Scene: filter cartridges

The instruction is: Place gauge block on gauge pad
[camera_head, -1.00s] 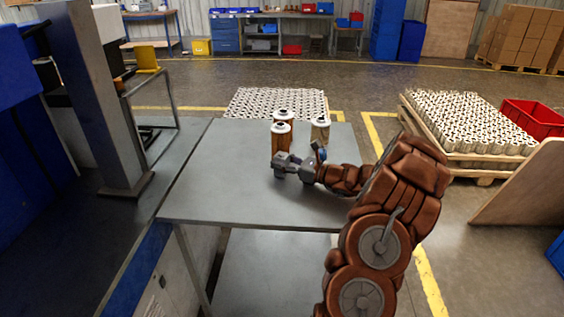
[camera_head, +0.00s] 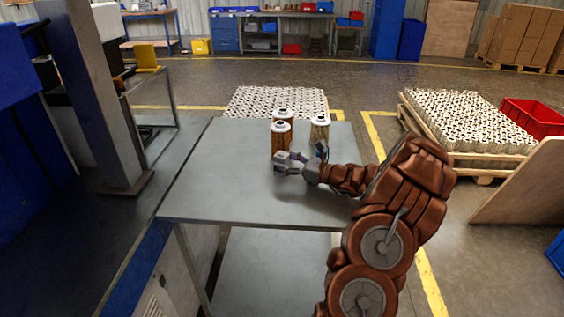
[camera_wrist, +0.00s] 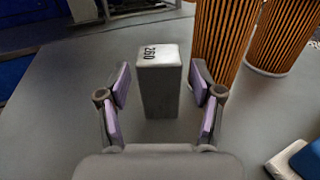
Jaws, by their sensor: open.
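The gauge block, a grey upright block (camera_wrist: 159,85) with a pale top marked "260", stands on the grey table in the wrist view. My gripper (camera_wrist: 160,90) is open, with one purple-padded finger on each side of the block. Gaps show between the pads and the block. In the head view my gripper (camera_head: 293,163) is low over the table, just in front of the filter cartridges; the block is hard to tell from the fingers there. I cannot make out the gauge pad for certain in either view.
Orange pleated filter cartridges (camera_head: 281,138) stand close behind my gripper; one (camera_wrist: 222,40) is near the right finger. A paler cartridge (camera_head: 319,130) stands to the right. A blue and white object (camera_wrist: 300,160) lies at lower right. The table's left part (camera_head: 220,180) is clear.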

